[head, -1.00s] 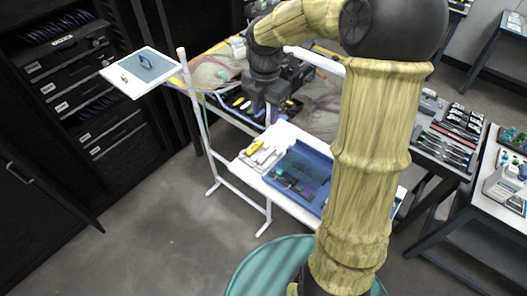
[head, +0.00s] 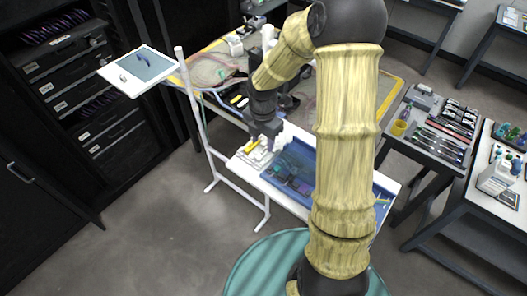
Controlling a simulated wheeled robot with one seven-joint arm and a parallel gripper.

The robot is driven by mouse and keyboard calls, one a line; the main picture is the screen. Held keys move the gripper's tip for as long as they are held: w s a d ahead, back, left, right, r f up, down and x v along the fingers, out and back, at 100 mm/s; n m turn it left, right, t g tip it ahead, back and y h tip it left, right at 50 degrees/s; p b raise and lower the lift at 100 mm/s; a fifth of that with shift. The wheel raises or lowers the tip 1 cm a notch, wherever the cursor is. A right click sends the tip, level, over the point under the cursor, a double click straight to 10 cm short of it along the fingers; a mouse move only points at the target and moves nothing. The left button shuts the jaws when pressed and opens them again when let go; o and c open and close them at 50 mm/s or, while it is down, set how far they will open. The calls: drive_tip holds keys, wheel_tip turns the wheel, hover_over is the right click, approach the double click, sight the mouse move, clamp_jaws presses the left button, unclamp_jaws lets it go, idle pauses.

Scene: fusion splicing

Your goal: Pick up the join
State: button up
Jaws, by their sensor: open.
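My gripper (head: 262,143) is open, pointing down over the right part of a white block-like holder (head: 243,160) on the white bench's left end. A small yellow piece (head: 252,146) lies on the holder, just left of the fingers. The join is too small to make out, and my gripper hides part of the holder. I cannot tell whether the fingers touch anything.
A blue tray (head: 309,151) with dark and coloured items lies right of the holder. A white post (head: 190,95) carrying a panel (head: 137,71) stands left of the bench. A cluttered table is behind; tool carts (head: 432,150) stand right.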

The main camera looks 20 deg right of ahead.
sight(264, 152)
drive_tip(key=shift+f, duration=0.1)
drive_tip(key=shift+w+d+f+p, duration=0.1)
drive_tip(key=shift+f+p, duration=0.4)
drive_tip(key=shift+f, duration=0.8)
drive_tip(key=shift+w+d+f+p, duration=0.1)
drive_tip(key=shift+f+p, duration=0.4)
drive_tip(key=shift+f, duration=0.75)
clamp_jaws()
